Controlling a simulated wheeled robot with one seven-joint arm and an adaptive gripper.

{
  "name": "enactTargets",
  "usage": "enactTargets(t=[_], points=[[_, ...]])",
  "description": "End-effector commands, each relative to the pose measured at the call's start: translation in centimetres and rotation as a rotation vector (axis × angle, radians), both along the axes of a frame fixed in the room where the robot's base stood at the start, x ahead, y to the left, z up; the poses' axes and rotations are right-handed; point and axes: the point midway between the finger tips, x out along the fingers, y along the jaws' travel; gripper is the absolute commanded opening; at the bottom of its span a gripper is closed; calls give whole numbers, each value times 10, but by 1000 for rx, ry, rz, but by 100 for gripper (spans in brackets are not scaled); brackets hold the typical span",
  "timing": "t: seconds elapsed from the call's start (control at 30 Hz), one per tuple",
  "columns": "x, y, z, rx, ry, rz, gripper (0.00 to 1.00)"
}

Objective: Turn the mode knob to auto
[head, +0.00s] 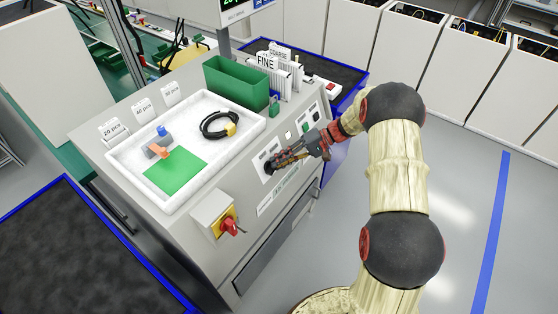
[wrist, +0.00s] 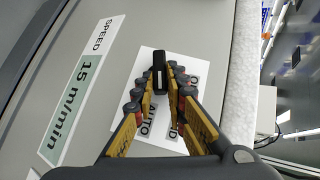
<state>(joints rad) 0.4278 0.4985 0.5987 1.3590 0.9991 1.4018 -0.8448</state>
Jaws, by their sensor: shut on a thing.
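The mode knob (wrist: 159,72) is a black bar-shaped handle on a white label plate (wrist: 147,67) in the wrist view. Its long side runs nearly up and down the picture. My gripper (wrist: 163,80) is closed around it, with the fingertips on either side. The word AUTO (wrist: 148,125) shows on the plate between the fingers, below the knob. Other plate lettering is partly hidden by the right finger.
A red rotary switch (head: 230,226) on a grey box juts out left of my gripper. A white tray (head: 128,175) and a green bin (head: 236,83) sit on top. A SPEED 15 m/min label (wrist: 84,92) is beside the knob plate. Open floor lies right of my arm.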

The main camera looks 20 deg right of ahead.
Motion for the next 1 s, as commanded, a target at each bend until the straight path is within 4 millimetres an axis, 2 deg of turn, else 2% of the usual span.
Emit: enactTargets(t=[0.43,1.0], points=[[-3,-2,-9,201,152,-102,0],[-4,-2,-11,243,183,-123,0]])
